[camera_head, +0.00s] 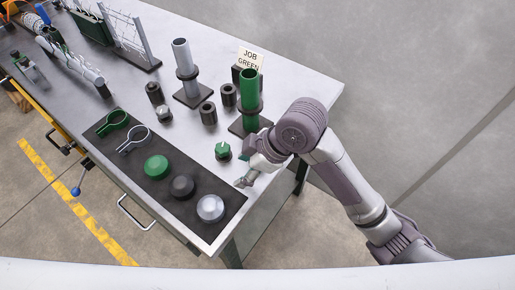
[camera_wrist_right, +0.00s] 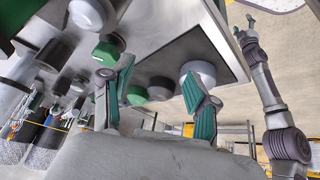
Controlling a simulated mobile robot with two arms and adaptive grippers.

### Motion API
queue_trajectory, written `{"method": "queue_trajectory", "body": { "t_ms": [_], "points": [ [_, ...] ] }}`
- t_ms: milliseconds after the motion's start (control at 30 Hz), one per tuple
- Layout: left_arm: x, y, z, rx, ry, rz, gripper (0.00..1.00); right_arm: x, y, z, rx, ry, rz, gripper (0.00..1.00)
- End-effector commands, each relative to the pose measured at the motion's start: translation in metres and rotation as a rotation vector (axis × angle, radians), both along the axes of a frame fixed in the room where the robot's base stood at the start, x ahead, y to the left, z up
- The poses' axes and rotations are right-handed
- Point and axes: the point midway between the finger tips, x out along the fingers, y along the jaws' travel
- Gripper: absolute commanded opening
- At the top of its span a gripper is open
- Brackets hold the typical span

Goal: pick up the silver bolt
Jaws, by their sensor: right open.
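The silver bolt (camera_head: 164,114) stands on the grey bench in the head view, left of the middle, beside a dark cylinder. I cannot pick it out for sure in the right wrist view. My right gripper (camera_head: 247,176) is over the bench's right end, near the green hex piece (camera_head: 222,151) and well to the right of the silver bolt. In the right wrist view its two fingers (camera_wrist_right: 158,98) are spread with nothing between them. Another arm of mine shows at the right of that view, its gripper (camera_wrist_right: 248,28) too small to read.
A dark mat (camera_head: 179,207) holds two ring clamps and green, dark and silver domes. A green post (camera_head: 250,95) and a grey post (camera_head: 183,60) stand behind, with dark sleeves (camera_head: 208,113) between. A "JOB GREEN" sign (camera_head: 251,57) stands at the back.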

Motion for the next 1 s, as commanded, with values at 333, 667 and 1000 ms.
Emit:
{"method": "queue_trajectory", "body": {
  "t_ms": [333,667,1000],
  "points": [
    [0.0,0.002,0.0,0.002,0.001,0.0,0.62,0.048,0.0,0.08,-0.351,-0.114,0.596,0.59],
    [-0.002,0.003,0.0,0.004,0.003,0.0,0.62,0.071,-0.028,0.128,-0.527,-0.089,0.758,0.59],
    [-0.003,0.003,0.007,0.003,0.005,-0.001,0.62,0.07,-0.029,0.071,-0.529,-0.085,0.764,0.59]
  ]
}}
